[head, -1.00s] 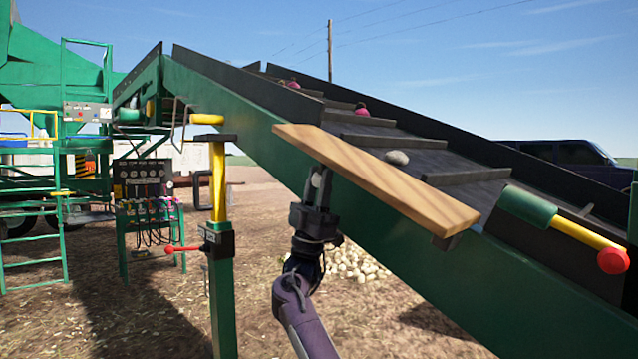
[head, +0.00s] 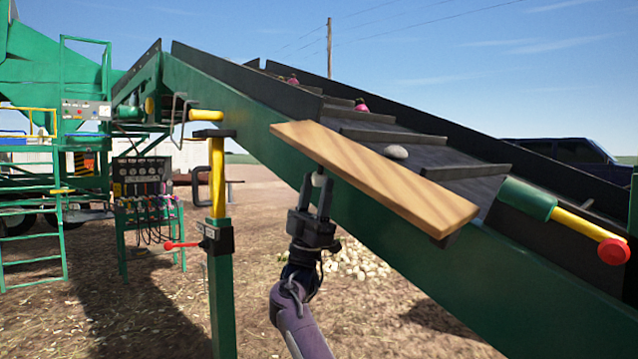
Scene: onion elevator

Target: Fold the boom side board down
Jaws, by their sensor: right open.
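The boom side board (head: 390,182) is a light wooden plank on the near side of the sloping green boom (head: 250,130). It slants down to the right along the boom's edge, with its broad face showing. My right gripper (head: 318,182) is just below the board's upper left part, pointing up. Its two fingers are open, and a small pale rounded thing shows between them; I cannot tell what it is or whether they touch it. The right fingertip reaches the board's lower edge in the picture; contact is unclear. My left gripper is not in view.
A green post with a yellow upper part (head: 217,180) and a red-knobbed lever (head: 182,245) stands left of my arm. A yellow bar with a red end (head: 612,251) sticks out at the right. A pale stone (head: 396,151) lies on the belt. Open ground lies below the boom.

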